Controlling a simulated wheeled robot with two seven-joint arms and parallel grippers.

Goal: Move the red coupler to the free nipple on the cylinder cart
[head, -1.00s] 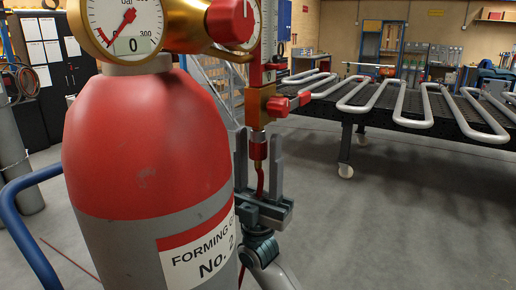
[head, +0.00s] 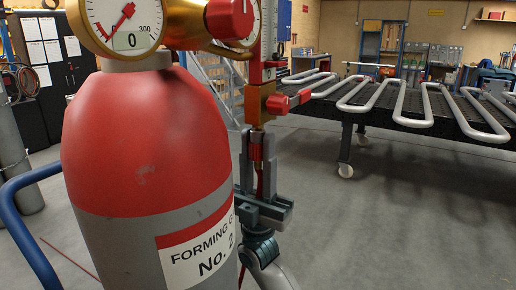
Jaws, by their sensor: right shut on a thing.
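The red coupler (head: 257,151) sits directly under a brass block (head: 259,105) with a red knob (head: 278,104). A thin red hose (head: 260,185) hangs from the coupler. My right gripper (head: 258,160) comes up from below, its fingers on either side of the coupler and shut on it. The cylinder cart shows by its blue tube (head: 25,225) and a red and grey gas cylinder (head: 148,150), close on the left. I cannot pick out a free nipple. My left gripper is not in view.
Pressure gauges (head: 122,22) and a red regulator knob (head: 229,18) stand above the cylinder. A dark table (head: 385,128) with silver serpentine coils (head: 430,105) stands at the right. The floor (head: 400,230) at the lower right is clear. A grey cylinder (head: 18,165) stands far left.

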